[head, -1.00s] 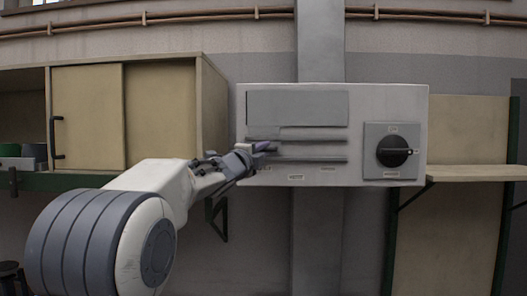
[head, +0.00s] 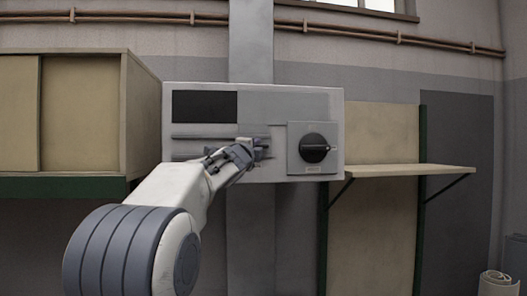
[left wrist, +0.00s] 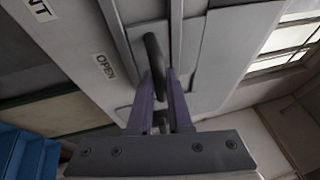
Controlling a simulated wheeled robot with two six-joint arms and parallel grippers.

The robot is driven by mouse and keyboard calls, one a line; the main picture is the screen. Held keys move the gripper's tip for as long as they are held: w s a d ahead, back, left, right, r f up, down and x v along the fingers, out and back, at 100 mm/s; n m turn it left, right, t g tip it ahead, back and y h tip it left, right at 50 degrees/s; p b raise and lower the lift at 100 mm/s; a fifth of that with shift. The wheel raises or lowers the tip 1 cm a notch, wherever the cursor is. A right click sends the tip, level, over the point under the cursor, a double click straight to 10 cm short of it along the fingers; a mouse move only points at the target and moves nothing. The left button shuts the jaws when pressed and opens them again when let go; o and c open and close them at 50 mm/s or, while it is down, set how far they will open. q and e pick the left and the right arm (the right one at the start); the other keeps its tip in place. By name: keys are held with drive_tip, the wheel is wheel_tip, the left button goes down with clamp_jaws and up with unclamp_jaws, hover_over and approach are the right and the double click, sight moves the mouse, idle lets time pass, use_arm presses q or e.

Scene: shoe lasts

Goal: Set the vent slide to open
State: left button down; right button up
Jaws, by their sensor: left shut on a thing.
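The grey vent box (head: 335,108) hangs on the wall in the head view. Its grey slide plate (head: 282,105) sits to the right of a dark opening (head: 204,106). Two rails (head: 200,137) run below the opening. My left gripper (head: 256,148) is at the rails, left of the rotary knob. In the left wrist view its purple fingers (left wrist: 163,105) are shut on the slide's dark handle (left wrist: 154,55). The gripper partly hides the handle in the head view. My right gripper is not in view.
A black rotary knob (head: 314,148) on a grey plate is close to the right of my left gripper. A wooden cabinet (head: 85,110) stands left of the box. A shelf (head: 410,170) juts out to its right.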

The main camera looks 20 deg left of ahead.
use_arm(q)
drive_tip(key=shift+w+d+f, duration=0.1)
idle(0.3)
drive_tip(key=c, duration=1.1)
unclamp_jaws()
drive_tip(key=shift+w+d, duration=0.1)
drive_tip(key=shift+d, duration=0.05)
drive_tip(key=shift+s, duration=0.35)
drive_tip(key=b+v, duration=0.3)
drive_tip(key=v, duration=0.7)
